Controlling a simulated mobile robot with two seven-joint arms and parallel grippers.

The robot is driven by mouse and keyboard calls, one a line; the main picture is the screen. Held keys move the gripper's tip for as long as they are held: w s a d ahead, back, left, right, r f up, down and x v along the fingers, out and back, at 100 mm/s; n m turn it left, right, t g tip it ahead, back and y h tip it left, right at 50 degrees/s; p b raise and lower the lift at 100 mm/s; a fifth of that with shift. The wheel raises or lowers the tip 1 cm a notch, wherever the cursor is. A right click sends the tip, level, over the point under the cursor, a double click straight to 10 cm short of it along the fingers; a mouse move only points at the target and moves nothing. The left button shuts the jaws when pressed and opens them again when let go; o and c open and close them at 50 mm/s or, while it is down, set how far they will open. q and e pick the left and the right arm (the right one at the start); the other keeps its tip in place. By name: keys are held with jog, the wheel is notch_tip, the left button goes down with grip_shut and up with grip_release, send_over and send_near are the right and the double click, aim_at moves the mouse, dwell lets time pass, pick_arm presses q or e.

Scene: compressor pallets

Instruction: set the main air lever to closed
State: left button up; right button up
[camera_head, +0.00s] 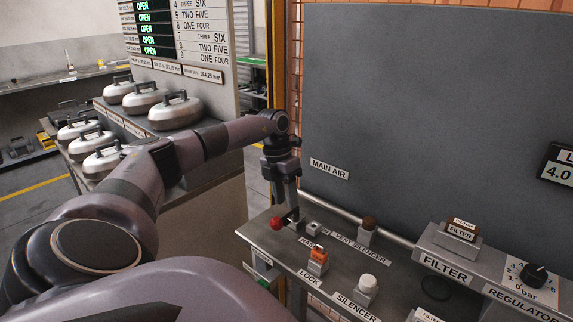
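My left arm reaches in from the left, and its gripper (291,214) points down at the left end of the grey bench (262,238). A red knob (277,223), which looks like the end of the main air lever, is right beside the fingertips. The rest of the lever is hidden or too small to make out, so its position cannot be told. Whether the fingers touch or grip it is unclear. A "MAIN AIR" label (329,168) is on the grey panel behind. My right gripper is not in view.
Filter (462,230) and regulator (532,276) stand right. Silver lidded pots (175,112) stand on a rack behind my arm.

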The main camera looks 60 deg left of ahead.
pick_arm(q)
jog(key=r, duration=0.2)
jog(key=a+r, duration=0.1)
jog(key=r, duration=0.1)
jog(key=shift+s, duration=0.15)
jog(key=shift+d, duration=0.1)
dwell(0.3)
